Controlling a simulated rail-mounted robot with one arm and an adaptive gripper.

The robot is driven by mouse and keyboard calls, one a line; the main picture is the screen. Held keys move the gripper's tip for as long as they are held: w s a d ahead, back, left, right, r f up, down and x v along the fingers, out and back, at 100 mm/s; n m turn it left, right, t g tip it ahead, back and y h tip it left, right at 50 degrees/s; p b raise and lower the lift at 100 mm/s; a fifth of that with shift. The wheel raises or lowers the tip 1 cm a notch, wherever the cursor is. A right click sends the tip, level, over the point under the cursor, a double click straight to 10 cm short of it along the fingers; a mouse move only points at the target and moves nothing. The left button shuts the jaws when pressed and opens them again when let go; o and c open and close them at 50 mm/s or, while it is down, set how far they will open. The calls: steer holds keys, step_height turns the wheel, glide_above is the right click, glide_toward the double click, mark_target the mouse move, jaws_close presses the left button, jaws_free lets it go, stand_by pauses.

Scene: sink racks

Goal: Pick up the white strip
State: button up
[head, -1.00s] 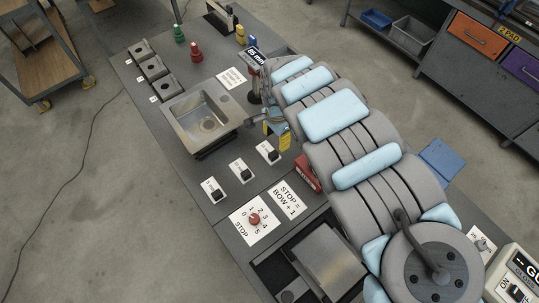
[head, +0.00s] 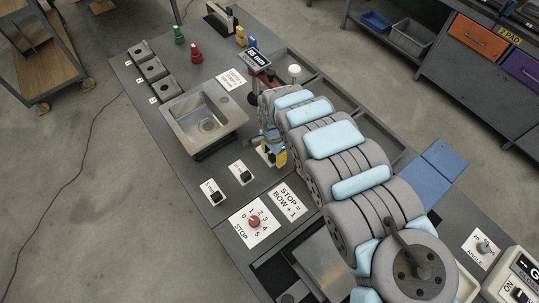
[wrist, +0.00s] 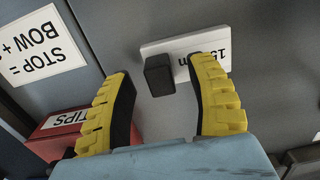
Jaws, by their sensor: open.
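My gripper (wrist: 160,68) is open, its two yellow-padded fingers pointing at a black block (wrist: 159,76) on a white plate (wrist: 185,50). The block appears between the fingertips in the wrist view; I cannot tell whether they touch it. The plate carries an upside-down label that seems to read "15 mm"; its lower part lies in shadow between the fingers. No separate white strip can be told apart from this plate. In the head view my gripper (head: 273,156) is over this spot, and the arm largely hides the plate.
Two similar white plates with black blocks (head: 241,172) (head: 214,192) lie to the lower left. The sink (head: 205,122) is behind them. A red TIPS box (wrist: 65,133) and a STOP card (wrist: 42,45) are at left in the wrist view.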

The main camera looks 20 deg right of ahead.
steer(key=shift+f, duration=0.6)
jaws_close()
steer(key=shift+r, duration=0.1)
